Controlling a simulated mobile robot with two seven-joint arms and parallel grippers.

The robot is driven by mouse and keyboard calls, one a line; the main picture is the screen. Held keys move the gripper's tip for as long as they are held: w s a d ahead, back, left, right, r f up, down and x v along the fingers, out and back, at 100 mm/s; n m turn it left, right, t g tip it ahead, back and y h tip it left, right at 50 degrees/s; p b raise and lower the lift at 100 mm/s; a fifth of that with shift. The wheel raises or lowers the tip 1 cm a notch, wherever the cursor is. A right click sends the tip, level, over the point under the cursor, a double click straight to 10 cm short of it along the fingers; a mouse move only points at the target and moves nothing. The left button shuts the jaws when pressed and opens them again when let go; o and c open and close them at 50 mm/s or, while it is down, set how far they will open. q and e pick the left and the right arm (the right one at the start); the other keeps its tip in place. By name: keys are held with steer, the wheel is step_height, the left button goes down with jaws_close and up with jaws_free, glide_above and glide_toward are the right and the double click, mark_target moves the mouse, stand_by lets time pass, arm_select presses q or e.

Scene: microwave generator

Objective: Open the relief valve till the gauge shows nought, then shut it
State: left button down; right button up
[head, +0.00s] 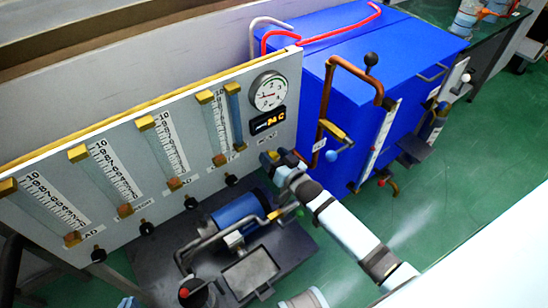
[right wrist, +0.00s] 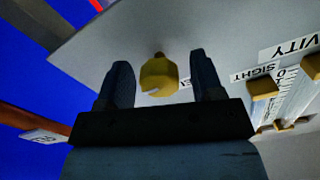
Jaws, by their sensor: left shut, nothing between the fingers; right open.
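The round white gauge (head: 268,91) is at the upper right of the grey panel in the head view. Its needle is too small to read surely. A brass valve knob (right wrist: 159,73), which I take for the relief valve, sticks out of the panel in the right wrist view. My right gripper (head: 275,161) is open, one finger on each side of the knob, with gaps showing on both sides. In the right wrist view the gripper (right wrist: 165,88) partly hides the label by the knob. My left gripper (head: 128,302) barely shows at the bottom edge, shut and empty.
A digital display (head: 268,120) sits below the gauge. Several flow tubes with black knobs line the panel (head: 65,145). A pump with a blue motor (head: 237,211) stands below. A blue cabinet (head: 340,75) with copper pipes is to the right. Green floor (head: 430,200) is clear beyond.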

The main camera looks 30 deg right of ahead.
steer(key=shift+c, duration=0.4)
steer(key=c, duration=0.9)
steer(key=shift+o, duration=0.2)
